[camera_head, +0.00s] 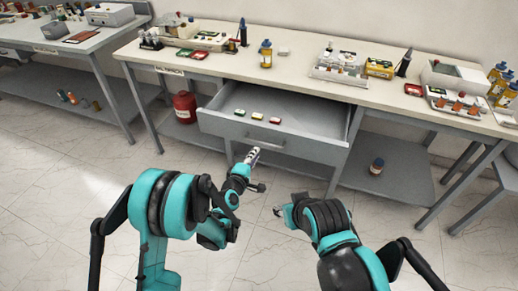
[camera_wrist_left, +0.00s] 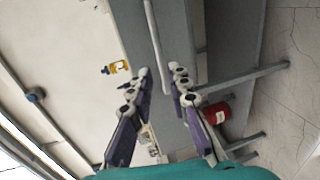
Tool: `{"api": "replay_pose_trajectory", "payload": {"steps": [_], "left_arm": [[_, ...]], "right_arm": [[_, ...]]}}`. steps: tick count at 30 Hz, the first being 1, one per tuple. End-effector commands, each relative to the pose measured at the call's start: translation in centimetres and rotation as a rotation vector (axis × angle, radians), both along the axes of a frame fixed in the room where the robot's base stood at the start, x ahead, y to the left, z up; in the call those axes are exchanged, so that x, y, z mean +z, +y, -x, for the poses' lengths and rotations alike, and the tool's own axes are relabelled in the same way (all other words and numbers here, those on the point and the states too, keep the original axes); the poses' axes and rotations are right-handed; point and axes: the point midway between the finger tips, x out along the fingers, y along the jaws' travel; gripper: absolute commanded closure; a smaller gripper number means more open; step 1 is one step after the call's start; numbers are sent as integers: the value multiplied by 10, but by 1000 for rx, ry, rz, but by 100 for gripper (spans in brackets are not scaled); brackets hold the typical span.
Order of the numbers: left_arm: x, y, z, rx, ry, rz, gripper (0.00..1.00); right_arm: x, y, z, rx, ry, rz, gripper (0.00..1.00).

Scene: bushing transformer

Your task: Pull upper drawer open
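The grey upper drawer (camera_head: 225,125) under the middle workbench stands open, with its inside showing in the head view. Its bar handle (camera_head: 265,141) runs across the front panel. In the wrist view the handle (camera_wrist_left: 153,35) is a pale bar coming down from the top edge. My left gripper (camera_head: 252,157) is just in front of and below the handle. In the wrist view its two fingers (camera_wrist_left: 161,71) are apart, with the handle's end between their tips; contact cannot be told. My right gripper (camera_head: 284,212) is low in front of the bench, away from the drawer; its fingers are unclear.
Several small coloured items (camera_head: 257,115) lie in the drawer. Bottles, trays and boxes stand on the bench top (camera_head: 225,63). A red canister (camera_head: 185,107) is on the lower shelf at left, a small bottle (camera_head: 376,166) at right. The floor before the drawer is clear.

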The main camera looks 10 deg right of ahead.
Motion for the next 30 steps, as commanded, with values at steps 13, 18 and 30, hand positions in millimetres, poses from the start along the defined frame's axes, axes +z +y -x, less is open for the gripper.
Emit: {"api": "replay_pose_trajectory", "payload": {"steps": [13, 18, 30], "left_arm": [[5, 14, 21, 0, 0, 0, 82], [5, 14, 21, 0, 0, 0, 82], [40, 43, 23, -16, -23, -158, 82]], "right_arm": [[0, 0, 0, 0, 0, 0, 60], [0, 0, 0, 0, 0, 0, 60], [0, 0, 0, 0, 0, 0, 60]]}}
